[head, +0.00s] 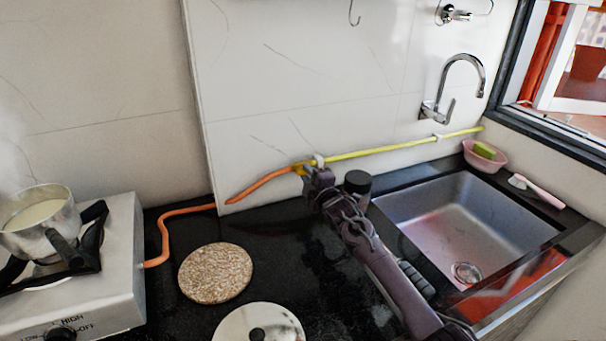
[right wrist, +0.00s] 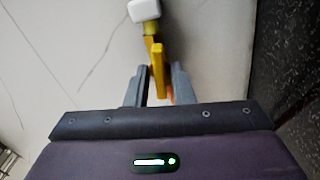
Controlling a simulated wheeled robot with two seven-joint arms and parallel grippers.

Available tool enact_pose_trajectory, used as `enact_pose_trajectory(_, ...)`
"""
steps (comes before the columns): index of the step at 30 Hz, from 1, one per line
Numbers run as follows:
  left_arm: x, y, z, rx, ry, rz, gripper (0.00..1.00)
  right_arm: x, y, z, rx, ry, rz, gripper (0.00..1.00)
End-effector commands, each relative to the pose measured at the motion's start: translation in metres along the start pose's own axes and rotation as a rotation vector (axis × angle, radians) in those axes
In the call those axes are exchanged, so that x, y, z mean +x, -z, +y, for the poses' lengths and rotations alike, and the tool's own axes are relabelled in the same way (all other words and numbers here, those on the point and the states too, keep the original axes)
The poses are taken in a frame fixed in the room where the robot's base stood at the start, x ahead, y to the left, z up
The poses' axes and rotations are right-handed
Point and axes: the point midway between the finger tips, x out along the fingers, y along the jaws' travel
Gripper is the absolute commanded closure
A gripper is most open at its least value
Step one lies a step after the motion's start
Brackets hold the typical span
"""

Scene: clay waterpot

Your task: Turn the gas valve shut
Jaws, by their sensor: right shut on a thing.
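The gas valve's yellow lever (head: 299,170) is on the wall where the yellow gas pipe (head: 385,148) meets the orange hose (head: 262,183). In the right wrist view the lever (right wrist: 158,66) reaches down between the two grey fingers. My right gripper (right wrist: 157,90) is shut on the lever. In the head view this gripper (head: 306,174) is up against the valve, and its arm comes from the lower right and hides part of it. I cannot tell the lever's exact angle to the pipe. My left gripper is not in view.
A gas stove (head: 118,275) with a steaming pot (head: 40,222) stands at the left. A round cork mat (head: 215,273) and a metal lid (head: 257,325) lie on the black counter. A steel sink (head: 455,215) and a pink bowl (head: 485,160) are on the right.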

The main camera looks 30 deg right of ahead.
Motion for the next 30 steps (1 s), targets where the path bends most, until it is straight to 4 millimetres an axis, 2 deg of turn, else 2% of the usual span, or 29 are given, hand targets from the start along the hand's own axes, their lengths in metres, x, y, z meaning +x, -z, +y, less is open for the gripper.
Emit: enact_pose_trajectory(30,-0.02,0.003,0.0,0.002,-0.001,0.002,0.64,0.001,0.001,0.004,0.956,-0.006,0.003,1.0)
